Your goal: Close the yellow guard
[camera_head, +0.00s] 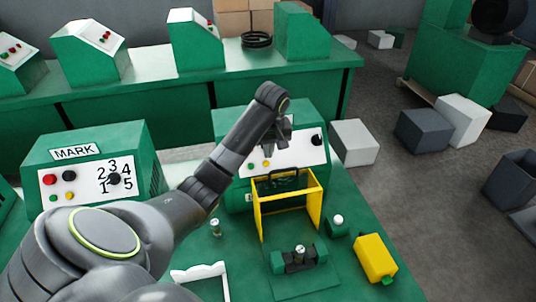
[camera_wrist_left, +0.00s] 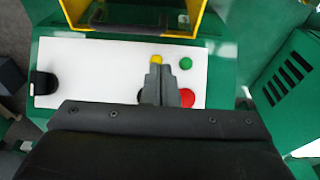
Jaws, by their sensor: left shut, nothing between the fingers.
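The yellow guard (camera_head: 315,203) stands at the front of a green machine (camera_head: 299,115), a frame with side walls and a dark handle (camera_head: 283,172) at its upper part. It also shows at the top edge of the wrist view (camera_wrist_left: 195,14), with the dark handle (camera_wrist_left: 128,28) across it. My left gripper (camera_head: 278,146) is above and behind the guard, in front of the machine's white panel. In the wrist view its fingers (camera_wrist_left: 157,70) are together and empty, over the panel (camera_wrist_left: 85,65) between the yellow and red buttons, apart from the guard. My right gripper is not in view.
Below the guard, a small green fixture with a dark block (camera_head: 299,256) sits on the bench. A white-topped knob (camera_head: 338,221) and a yellow box (camera_head: 375,258) are to its right. The MARK machine (camera_head: 95,165) stands left. Grey boxes (camera_head: 423,131) lie on the floor.

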